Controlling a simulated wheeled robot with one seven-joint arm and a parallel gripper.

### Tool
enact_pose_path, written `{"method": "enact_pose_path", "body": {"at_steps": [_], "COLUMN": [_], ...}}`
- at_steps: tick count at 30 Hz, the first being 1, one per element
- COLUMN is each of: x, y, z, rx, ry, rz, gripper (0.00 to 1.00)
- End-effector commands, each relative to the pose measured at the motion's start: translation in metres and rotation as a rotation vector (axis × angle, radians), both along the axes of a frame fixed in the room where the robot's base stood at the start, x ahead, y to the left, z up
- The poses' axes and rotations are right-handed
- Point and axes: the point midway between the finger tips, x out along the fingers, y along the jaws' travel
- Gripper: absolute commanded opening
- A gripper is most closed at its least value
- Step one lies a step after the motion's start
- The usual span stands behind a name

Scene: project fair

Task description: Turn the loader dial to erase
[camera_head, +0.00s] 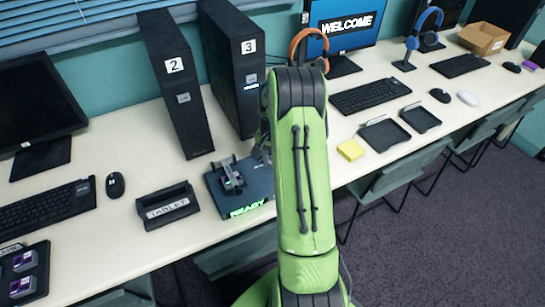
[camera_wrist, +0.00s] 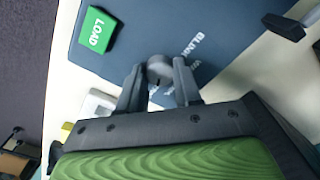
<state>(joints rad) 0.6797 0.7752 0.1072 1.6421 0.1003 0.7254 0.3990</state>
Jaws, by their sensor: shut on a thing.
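The loader (camera_head: 262,186) is a dark blue box on the table, left of my green arm, with a lit green READY sign (camera_head: 247,209) on its front. In the wrist view its top (camera_wrist: 225,25) shows a green LOAD button (camera_wrist: 97,31) and a small round grey dial (camera_wrist: 159,66). White lettering beside the dial reads BLINK; other words are partly covered, and I cannot read ERASE. My gripper (camera_wrist: 158,78) has its two fingers on either side of the dial, shut on it. In the head view my arm hides the dial and most of the gripper.
A small dark device (camera_head: 231,177) sits on the loader's left part. Computer towers 2 (camera_head: 180,110) and 3 (camera_head: 234,90) stand behind it. A TABLET holder (camera_head: 168,207) is to its left, a yellow pad (camera_head: 350,149) to the right. An orange headphone stand (camera_head: 300,42) is behind my arm.

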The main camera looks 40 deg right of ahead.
Motion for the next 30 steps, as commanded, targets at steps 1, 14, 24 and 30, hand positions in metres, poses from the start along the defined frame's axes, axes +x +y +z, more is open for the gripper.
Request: {"method": "enact_pose_path", "body": {"at_steps": [1, 14, 24, 30], "x": [0.0010, 0.0011, 0.0005, 0.0004], "y": [-0.0006, -0.0007, -0.0003, -0.0003], "z": [0.0011, 0.0010, 0.0004, 0.0054], "rx": [-0.003, -0.003, -0.001, -0.001], "ry": [-0.004, -0.004, -0.002, -0.002], "rz": [-0.007, -0.020, -0.018, -0.018], "gripper": [0.03, 0.03, 0.59, 0.59]}}
